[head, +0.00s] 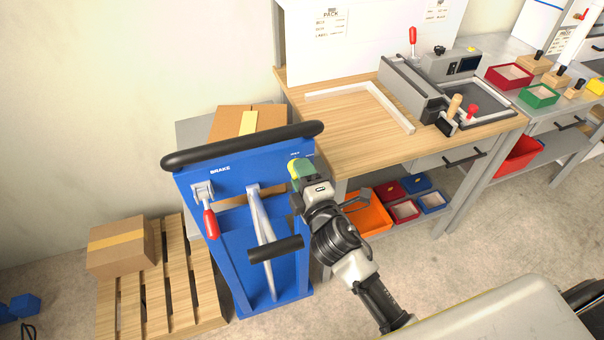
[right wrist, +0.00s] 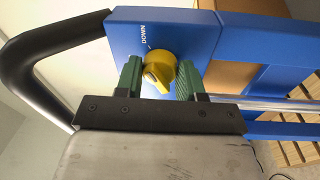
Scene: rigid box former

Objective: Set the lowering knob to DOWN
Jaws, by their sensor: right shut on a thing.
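The lowering knob (right wrist: 158,72) is yellow and sits on a blue panel (right wrist: 180,32) of the lift in the right wrist view. The white word DOWN and a short mark show on the panel just above the knob. My right gripper (right wrist: 158,80) has its green fingers on both sides of the knob and is shut on it. In the head view my right gripper (head: 300,172) is at the upper right of the blue lift (head: 238,178) and mostly hides the knob. My left gripper is not in view.
A black handlebar (head: 245,146) runs along the top of the lift. A BRAKE lever with a red grip (head: 210,223) is at its left. A workbench (head: 350,130) stands close on the right. A wooden pallet (head: 150,300) with a box (head: 120,246) is at left.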

